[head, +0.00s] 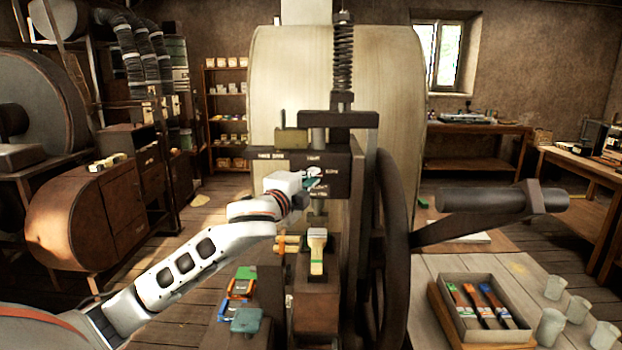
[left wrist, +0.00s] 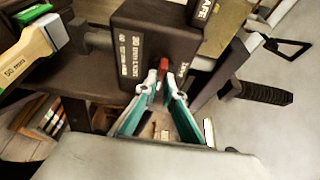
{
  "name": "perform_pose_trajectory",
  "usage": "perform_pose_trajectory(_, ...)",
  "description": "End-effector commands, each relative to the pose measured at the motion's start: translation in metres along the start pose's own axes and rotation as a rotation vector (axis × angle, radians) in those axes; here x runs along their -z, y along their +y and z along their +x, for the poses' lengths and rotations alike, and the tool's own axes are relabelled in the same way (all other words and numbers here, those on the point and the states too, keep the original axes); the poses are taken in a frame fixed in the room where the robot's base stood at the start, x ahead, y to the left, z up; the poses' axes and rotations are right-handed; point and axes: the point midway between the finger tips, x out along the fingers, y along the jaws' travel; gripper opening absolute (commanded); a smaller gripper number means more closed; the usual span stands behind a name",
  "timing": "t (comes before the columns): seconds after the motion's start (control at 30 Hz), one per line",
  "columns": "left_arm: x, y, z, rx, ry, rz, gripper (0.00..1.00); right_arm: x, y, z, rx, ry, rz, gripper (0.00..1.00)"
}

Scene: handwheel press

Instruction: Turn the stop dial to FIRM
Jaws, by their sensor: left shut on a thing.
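The press has a dark head block (head: 268,172) with small white labels around the stop dial; one to the right seems to read FIRM and one above LIGHT. My left gripper (head: 313,183) is at the front of this block and covers most of the dial. In the left wrist view, my left gripper's teal fingers (left wrist: 163,82) are shut on a small red part, taken as the stop dial (left wrist: 162,67), beside the dark block (left wrist: 155,40). The dial's exact pointing is hidden. My right gripper is not in view.
The handwheel (head: 393,265) with its dark crank handle (head: 485,201) stands right of the block. A wooden-handled tool (head: 317,248) is below the gripper; coloured pieces (head: 238,287) lie lower left. A tray (head: 455,279) and several pale cups (head: 550,327) are at right.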

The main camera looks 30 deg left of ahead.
Motion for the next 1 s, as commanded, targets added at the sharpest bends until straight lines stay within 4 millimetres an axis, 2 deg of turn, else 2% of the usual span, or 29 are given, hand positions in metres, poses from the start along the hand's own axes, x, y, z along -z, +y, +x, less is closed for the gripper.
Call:
perform_pose_trajectory(0.13, 0.0, 0.0, 0.0, 0.0, -0.001, 0.003, 0.0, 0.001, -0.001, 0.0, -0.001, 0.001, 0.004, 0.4)
perform_pose_trajectory(0.2, 0.0, 0.0, 0.0, 0.0, -0.001, 0.003, 0.21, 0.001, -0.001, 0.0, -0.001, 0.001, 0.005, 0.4)
perform_pose_trajectory(0.23, 0.0, 0.0, 0.0, 0.0, -0.001, 0.002, 0.25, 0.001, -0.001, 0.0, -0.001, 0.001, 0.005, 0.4)
perform_pose_trajectory(0.63, 0.0, 0.0, -0.004, 0.001, 0.0, 0.001, 0.25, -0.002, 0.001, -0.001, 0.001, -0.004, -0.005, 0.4)
perform_pose_trajectory(0.77, 0.0, 0.001, -0.018, 0.0, 0.0, 0.003, 0.25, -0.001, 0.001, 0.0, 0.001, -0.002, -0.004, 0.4)
perform_pose_trajectory(1.0, 0.0, 0.001, -0.067, -0.001, 0.001, 0.004, 0.25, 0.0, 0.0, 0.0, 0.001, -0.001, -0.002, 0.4)
